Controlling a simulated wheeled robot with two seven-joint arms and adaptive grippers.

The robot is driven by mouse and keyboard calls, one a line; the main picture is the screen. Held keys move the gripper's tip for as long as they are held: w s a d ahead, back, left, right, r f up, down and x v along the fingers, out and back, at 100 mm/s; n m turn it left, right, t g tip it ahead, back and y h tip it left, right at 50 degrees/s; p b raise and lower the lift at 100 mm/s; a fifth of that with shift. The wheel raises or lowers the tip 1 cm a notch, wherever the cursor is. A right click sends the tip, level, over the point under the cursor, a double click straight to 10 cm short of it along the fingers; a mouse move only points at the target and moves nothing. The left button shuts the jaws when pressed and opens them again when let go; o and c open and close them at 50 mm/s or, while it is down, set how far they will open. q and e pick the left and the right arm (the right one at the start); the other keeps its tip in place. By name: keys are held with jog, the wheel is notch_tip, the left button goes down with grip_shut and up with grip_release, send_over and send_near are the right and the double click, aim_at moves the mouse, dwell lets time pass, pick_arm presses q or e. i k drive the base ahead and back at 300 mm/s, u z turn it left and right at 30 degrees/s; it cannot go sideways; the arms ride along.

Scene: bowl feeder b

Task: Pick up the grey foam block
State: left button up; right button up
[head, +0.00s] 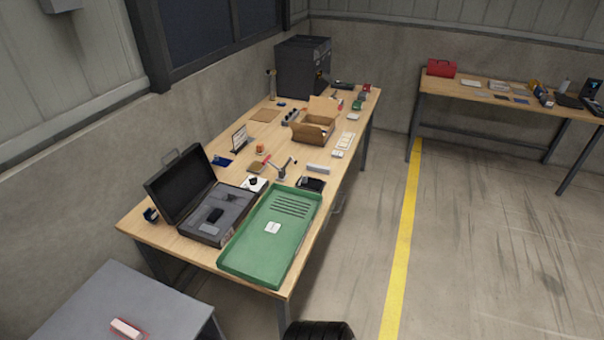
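I cannot tell for sure which thing is the grey foam block. A small light grey block (318,168) lies on the wooden workbench (205,150), beyond the green tray. An open black case (180,185) at the bench's near left has a grey insert (232,205) with dark items in it; this also looks like foam. Neither of my grippers shows in the head view.
A green tray (251,258) holding a small white item stands at the bench's near right corner. Beyond are an open cardboard box (312,133), a small clamp stand (282,172) and a black cabinet (302,66). A grey table (105,300) is at lower left. The floor at right is clear.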

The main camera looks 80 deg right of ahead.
aim_at(318, 169)
jog(key=i, duration=0.2)
jog(key=z, duration=1.05)
